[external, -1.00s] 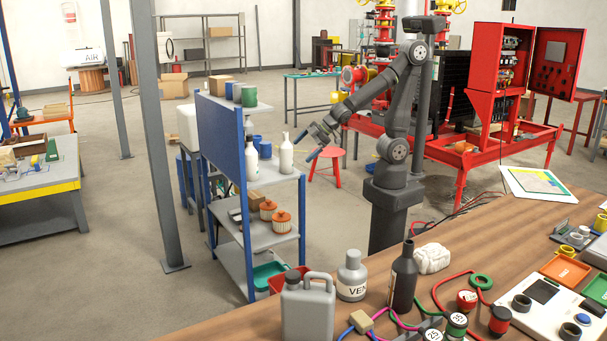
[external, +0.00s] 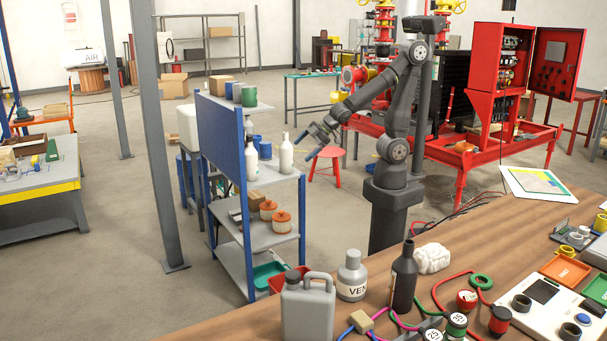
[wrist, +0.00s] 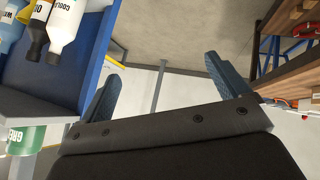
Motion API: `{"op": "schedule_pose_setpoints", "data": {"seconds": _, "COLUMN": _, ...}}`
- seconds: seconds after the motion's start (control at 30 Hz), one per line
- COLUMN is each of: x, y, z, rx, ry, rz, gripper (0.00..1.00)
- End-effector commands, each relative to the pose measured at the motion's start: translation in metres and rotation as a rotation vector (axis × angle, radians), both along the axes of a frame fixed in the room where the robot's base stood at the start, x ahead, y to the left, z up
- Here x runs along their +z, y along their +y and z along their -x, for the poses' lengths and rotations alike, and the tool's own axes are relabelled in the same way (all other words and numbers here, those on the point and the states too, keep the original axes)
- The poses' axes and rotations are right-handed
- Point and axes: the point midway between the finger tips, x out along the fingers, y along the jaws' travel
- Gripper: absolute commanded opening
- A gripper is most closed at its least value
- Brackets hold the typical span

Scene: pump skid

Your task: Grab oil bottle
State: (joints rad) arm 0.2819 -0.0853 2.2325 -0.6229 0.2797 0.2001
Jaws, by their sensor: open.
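In the wrist view, a bottle with a partly seen label starting "O" (wrist: 41,22), likely the oil bottle, shows at the upper left with its dark cap towards me. It is beside a white bottle labelled "COOL" (wrist: 68,18) and a bluish bottle (wrist: 11,28). My gripper (wrist: 160,73) is open and empty, and the bottles lie outside its fingers, to the left. In the external view my gripper (external: 306,146) hangs just right of a white bottle (external: 286,157) on the blue shelf unit. Labels on the shelf bottles cannot be read there.
The blue-backed shelf unit (external: 223,145) also holds orange-topped filters (external: 281,221) and green and blue containers on top. A wooden table (external: 455,240) in front carries a dark bottle (external: 404,280), a jug (external: 307,310) and hoses. Open floor lies right of the shelf.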

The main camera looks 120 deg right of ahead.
Motion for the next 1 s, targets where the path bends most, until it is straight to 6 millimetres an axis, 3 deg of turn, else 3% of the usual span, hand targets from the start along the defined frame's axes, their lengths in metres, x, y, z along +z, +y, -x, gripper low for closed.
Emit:
{"op": "schedule_pose_setpoints", "data": {"seconds": 0.03, "x": 0.0, "y": 0.0, "z": 0.0, "rx": 0.0, "ry": 0.0, "rz": 0.0, "gripper": 0.82}}
{"op": "schedule_pose_setpoints", "data": {"seconds": 0.2, "x": 0.0, "y": 0.0, "z": 0.0, "rx": 0.0, "ry": 0.0, "rz": 0.0, "gripper": 0.51}}
{"op": "schedule_pose_setpoints", "data": {"seconds": 0.47, "x": 0.0, "y": 0.0, "z": -0.001, "rx": 0.001, "ry": 0.001, "rz": 0.0, "gripper": 0.51}}
{"op": "schedule_pose_setpoints", "data": {"seconds": 0.63, "x": 0.008, "y": 0.018, "z": -0.026, "rx": 0.043, "ry": 0.006, "rz": -0.009, "gripper": 0.51}}
{"op": "schedule_pose_setpoints", "data": {"seconds": 0.77, "x": 0.023, "y": 0.058, "z": -0.07, "rx": 0.12, "ry": 0.021, "rz": -0.031, "gripper": 0.51}}
{"op": "schedule_pose_setpoints", "data": {"seconds": 0.87, "x": 0.034, "y": 0.104, "z": -0.106, "rx": 0.195, "ry": 0.037, "rz": -0.055, "gripper": 0.51}}
{"op": "schedule_pose_setpoints", "data": {"seconds": 1.0, "x": 0.048, "y": 0.18, "z": -0.144, "rx": 0.309, "ry": 0.071, "rz": -0.092, "gripper": 0.51}}
